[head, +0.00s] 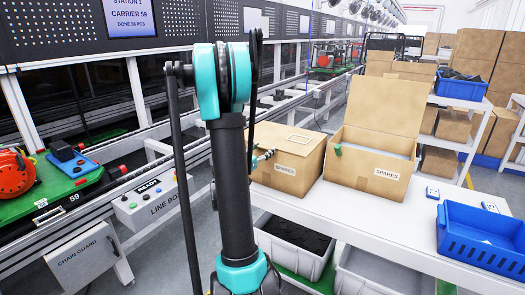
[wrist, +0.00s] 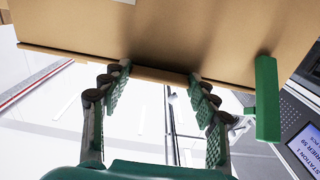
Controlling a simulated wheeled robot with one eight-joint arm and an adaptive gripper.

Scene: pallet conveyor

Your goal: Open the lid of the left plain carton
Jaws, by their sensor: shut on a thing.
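The left carton (head: 285,168) is brown with a SPARES label and stands on the white table; its lid (head: 290,140) looks down in the head view. My gripper (head: 263,157) is at the carton's left side, partly hidden behind my arm. Whether the lid is slightly raised I cannot tell.
A second SPARES carton (head: 372,168) with its lid up stands close on the right. A blue bin (head: 482,240) is on the table's right. Grey bins (head: 295,245) sit below. The conveyor with the line box (head: 150,205) runs along the left.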

